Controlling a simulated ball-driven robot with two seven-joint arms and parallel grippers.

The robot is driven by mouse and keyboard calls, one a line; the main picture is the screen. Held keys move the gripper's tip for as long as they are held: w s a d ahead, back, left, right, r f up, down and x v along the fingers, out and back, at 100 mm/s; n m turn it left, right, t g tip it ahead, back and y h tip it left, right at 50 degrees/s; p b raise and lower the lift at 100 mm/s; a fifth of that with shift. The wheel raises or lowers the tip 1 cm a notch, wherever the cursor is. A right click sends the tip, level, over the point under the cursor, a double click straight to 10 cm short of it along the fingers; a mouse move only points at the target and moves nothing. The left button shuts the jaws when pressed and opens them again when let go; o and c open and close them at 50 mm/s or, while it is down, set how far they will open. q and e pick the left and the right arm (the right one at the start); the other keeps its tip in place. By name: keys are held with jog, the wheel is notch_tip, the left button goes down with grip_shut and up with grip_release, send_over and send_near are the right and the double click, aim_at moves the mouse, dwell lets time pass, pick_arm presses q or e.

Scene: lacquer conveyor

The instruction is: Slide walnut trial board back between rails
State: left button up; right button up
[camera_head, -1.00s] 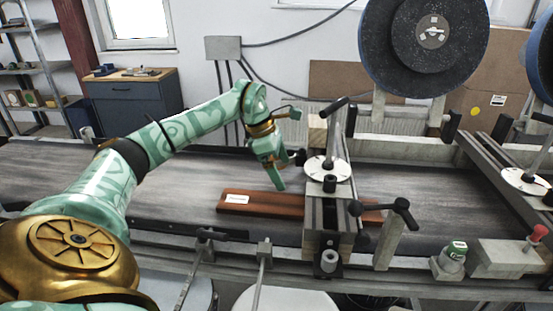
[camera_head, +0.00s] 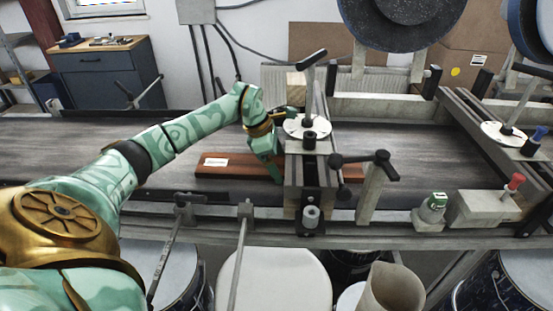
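The walnut trial board (camera_head: 232,171) is a reddish-brown plank with a white label near its left end. It lies on the dark conveyor belt and passes under the clamp-like cross unit, showing again on its right side. My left gripper (camera_head: 272,170) is at the board, just left of the cross unit, with a green finger reaching down over it. Part of the gripper is hidden against the unit, and I cannot tell whether it is open or touching the board. The near rail (camera_head: 160,208) and the far rail (camera_head: 90,113) run along the belt's edges. My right gripper is out of view.
The cross unit (camera_head: 292,182) with its round white plate and black handle stands close to my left gripper. The belt is clear at left.

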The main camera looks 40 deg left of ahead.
aim_at(236, 163)
pick_arm(q)
jog(key=c, duration=1)
jog(key=o, duration=0.4)
jog(key=shift+c, duration=0.6)
jog(key=shift+s+a+p, duration=0.3)
jog(key=shift+s+a, duration=0.6)
jog(key=shift+a, duration=0.25)
jog(key=shift+s+a+p, duration=0.35)
jog(key=shift+s+a, duration=1.15)
jog(key=shift+a, duration=0.25)
jog(key=shift+s+a+p, duration=0.3)
jog(key=shift+s+a, duration=1.2)
jog(key=shift+a, duration=0.25)
jog(key=shift+s+a+p, duration=0.5)
jog(key=shift+s+a, duration=0.8)
jog(key=shift+a, duration=0.25)
jog(key=shift+s+a+p, duration=0.5)
jog(key=shift+s+a, duration=0.75)
jog(key=shift+a, duration=0.25)
jog(key=shift+s+a+p, duration=0.5)
jog(key=shift+s+a, duration=0.8)
jog(key=shift+a, duration=0.25)
jog(key=shift+s+a, duration=0.95)
jog(key=shift+a, duration=0.15)
jog(key=shift+s+a, duration=0.95)
jog(key=shift+a, duration=0.15)
jog(key=shift+s+a, duration=1)
jog(key=shift+a, duration=0.2)
jog(key=o, duration=1)
